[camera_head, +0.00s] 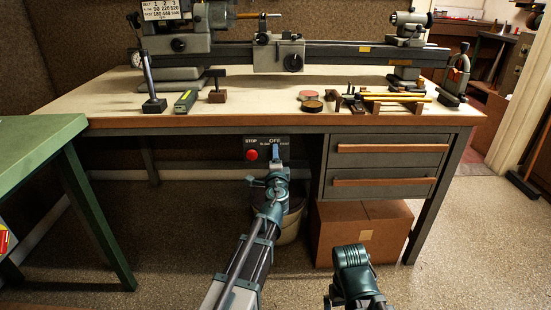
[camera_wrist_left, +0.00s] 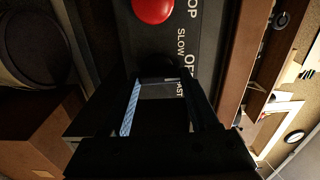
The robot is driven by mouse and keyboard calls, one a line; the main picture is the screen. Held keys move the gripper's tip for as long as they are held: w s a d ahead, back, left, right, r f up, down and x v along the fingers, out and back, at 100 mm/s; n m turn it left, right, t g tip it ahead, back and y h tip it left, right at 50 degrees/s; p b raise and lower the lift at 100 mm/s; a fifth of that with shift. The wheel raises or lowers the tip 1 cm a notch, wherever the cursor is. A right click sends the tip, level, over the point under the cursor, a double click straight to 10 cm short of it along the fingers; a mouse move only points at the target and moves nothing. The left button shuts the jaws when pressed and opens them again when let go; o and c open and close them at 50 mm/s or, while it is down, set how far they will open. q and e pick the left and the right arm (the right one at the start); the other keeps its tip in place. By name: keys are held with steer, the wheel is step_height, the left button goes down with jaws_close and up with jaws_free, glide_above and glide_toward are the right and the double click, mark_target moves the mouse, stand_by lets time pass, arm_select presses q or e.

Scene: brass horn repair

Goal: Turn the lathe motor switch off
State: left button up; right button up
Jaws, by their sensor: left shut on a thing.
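The motor switch panel (camera_head: 265,149) hangs under the front of the lathe bench. It carries a red STOP button (camera_head: 252,155) on its left and a rotary switch with SLOW, OFF and FAST marks on its right. My left gripper (camera_head: 275,158) is at the right half of the panel, shut on the switch. In the left wrist view, turned sideways, the red button (camera_wrist_left: 153,8) is at the top, and the dark jaws (camera_wrist_left: 162,98) cover most of the switch. I cannot tell which mark its handle points at. Only a rounded part of my right arm shows in the head view.
The lathe (camera_head: 300,50) stands on the bench (camera_head: 240,112), with small tools along the front edge. Drawers (camera_head: 385,160) and a cardboard box (camera_head: 360,232) are right of the panel. A green table (camera_head: 40,140) stands at the left. A bin (camera_head: 290,225) is behind my left arm.

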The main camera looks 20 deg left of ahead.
stand_by(0.3)
arm_select(q)
steer(key=o, duration=1.4)
steer(key=shift+c, duration=0.2)
steer(key=shift+s, duration=0.15)
